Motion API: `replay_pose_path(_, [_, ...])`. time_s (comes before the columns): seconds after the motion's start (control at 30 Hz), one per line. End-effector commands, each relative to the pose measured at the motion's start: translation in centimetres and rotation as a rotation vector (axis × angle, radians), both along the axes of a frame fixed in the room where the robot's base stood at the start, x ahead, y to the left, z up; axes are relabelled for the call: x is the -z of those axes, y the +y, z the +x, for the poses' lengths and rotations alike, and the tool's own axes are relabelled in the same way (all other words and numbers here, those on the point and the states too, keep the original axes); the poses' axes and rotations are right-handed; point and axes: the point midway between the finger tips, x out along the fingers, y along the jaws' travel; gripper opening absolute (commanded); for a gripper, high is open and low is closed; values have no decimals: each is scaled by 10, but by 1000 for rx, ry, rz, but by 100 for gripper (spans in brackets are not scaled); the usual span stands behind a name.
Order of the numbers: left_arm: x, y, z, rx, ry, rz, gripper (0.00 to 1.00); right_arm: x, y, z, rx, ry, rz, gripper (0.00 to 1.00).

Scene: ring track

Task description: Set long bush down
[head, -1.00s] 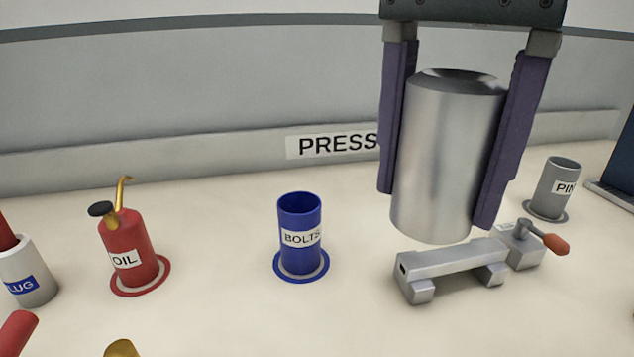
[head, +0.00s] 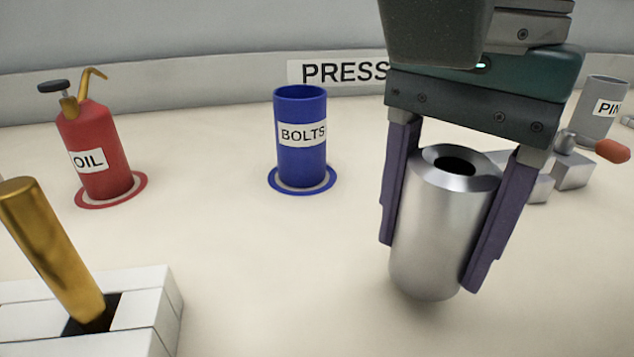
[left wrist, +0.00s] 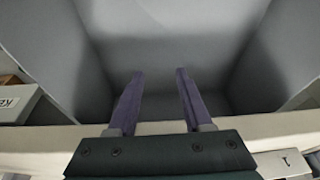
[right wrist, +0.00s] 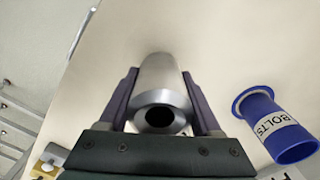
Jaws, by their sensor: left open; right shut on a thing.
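The long bush (head: 440,225) is a silver metal cylinder with a dark bore in its top. It stands upright between the purple fingers of my right gripper (head: 447,215), which is shut on it. In the head view its lower end is at or just above the cream table; I cannot tell whether it touches. The bush also shows in the right wrist view (right wrist: 162,90), between the fingers. My left gripper (left wrist: 155,100) is open and empty over a grey area in the left wrist view, and is not in the head view.
A blue BOLTS cup (head: 301,140) stands left of the bush. A red OIL can (head: 93,150) is farther left. A brass rod (head: 52,250) stands in a white block at front left. A grey vise (head: 575,170) and a PIN cup (head: 602,110) are behind right. Table around the bush is clear.

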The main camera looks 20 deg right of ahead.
Motion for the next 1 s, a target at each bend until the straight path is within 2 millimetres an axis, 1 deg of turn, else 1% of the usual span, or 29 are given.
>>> replay_pose_path(0.03, [13, 0, 0, -1, 0, -1, 50, 16, 1, -2, -4, 4, 1, 0])
replay_pose_path(0.1, [19, 0, 0, -2, 0, -2, 50, 26, 3, -3, -6, 3, 1, 0])
replay_pose_path(0.17, [19, 0, 0, -2, 0, -2, 50, 28, 3, -3, -6, 0, 1, 0])
replay_pose_path(0.37, [16, 0, 0, -1, -1, -1, 50, 25, 3, -3, -6, 0, 1, 0])
replay_pose_path(0.53, [22, 0, 0, 0, -1, 0, 50, 30, 3, -3, -5, 0, 1, 0])
replay_pose_path(0.57, [21, 0, 0, 1, -1, 0, 50, 29, 3, -3, -5, 1, 1, 68])
replay_pose_path(0.8, [20, 2, 0, 5, -1, 7, 50, 28, 3, -3, -5, 1, 1, 94])
replay_pose_path(1.0, [20, 2, 0, 6, -1, 9, 50, 28, 3, -3, -5, 1, 1, 95])
